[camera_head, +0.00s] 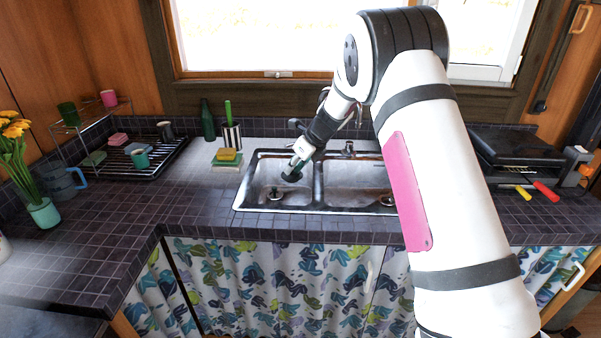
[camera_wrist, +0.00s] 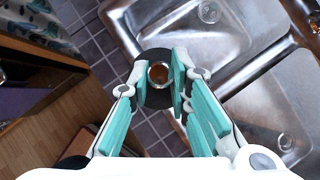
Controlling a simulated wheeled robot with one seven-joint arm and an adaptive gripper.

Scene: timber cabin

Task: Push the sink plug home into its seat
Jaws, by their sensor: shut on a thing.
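The sink plug (camera_wrist: 155,96) is a dark round disc with a shiny metal ring at its middle. My gripper (camera_wrist: 157,88) is shut on it, its teal-lined fingers on either side of the plug. In the head view, my gripper (camera_head: 297,164) holds the dark plug (camera_head: 291,175) above the left basin, apart from the basin floor. The sink (camera_head: 318,209) is steel with two basins. A drain (camera_head: 275,194) shows in the left basin floor, lower and left of the plug. Another drain (camera_head: 387,200) shows in the right basin, partly beside my arm.
Behind the sink stands a tap (camera_head: 347,148). To its left are a sponge stack (camera_head: 227,157), a striped cup (camera_head: 231,137), a green bottle (camera_head: 207,121) and a dish rack (camera_head: 150,160). A dark grill (camera_head: 515,150) stands right. The tiled counter (camera_head: 195,195) left of the sink is clear.

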